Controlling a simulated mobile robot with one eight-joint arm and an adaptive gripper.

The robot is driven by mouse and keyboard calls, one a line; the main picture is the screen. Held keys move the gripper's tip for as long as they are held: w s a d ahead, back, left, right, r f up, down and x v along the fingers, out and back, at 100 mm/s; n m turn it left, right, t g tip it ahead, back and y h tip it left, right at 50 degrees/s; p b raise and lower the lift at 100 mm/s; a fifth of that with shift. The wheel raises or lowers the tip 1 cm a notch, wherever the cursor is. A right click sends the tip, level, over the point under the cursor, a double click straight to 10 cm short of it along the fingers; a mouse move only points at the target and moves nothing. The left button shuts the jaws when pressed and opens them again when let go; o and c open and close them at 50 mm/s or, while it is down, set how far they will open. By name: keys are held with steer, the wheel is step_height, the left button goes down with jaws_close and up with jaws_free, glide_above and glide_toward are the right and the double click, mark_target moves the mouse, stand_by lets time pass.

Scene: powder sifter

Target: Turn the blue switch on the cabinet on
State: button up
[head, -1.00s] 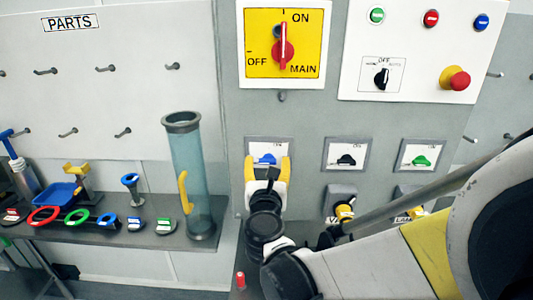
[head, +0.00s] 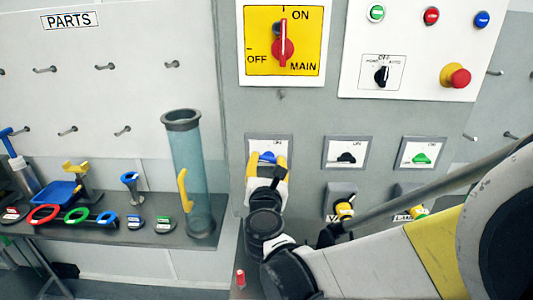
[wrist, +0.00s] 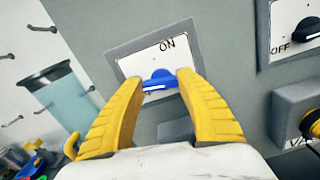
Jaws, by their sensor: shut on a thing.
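The blue switch (head: 267,157) sits on a white plate (head: 284,146) in a grey frame on the cabinet front. In the wrist view the blue switch (wrist: 159,80) lies between my yellow fingertips, below the word ON on its plate. My gripper (head: 267,165) is shut on the switch and partly covers it in the head view. In the wrist view the gripper (wrist: 158,85) has one finger on each side of the knob. The switch's pointer lies roughly toward the lower left of the plate in the wrist view.
A black switch (head: 346,158) and a green switch (head: 421,158) sit to the right on similar plates. Above are the main switch (head: 283,45) and a red emergency button (head: 459,76). A clear cylinder (head: 190,175) stands on the parts shelf at left.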

steer(key=m, duration=0.4)
steer(key=shift+b, duration=0.35)
steer(key=m, duration=0.8)
steer(key=shift+d+b, duration=0.1)
steer(key=shift+b, duration=0.25)
steer(key=shift+m, duration=1.9)
steer(key=shift+r, duration=0.1)
steer(key=o, duration=1.2)
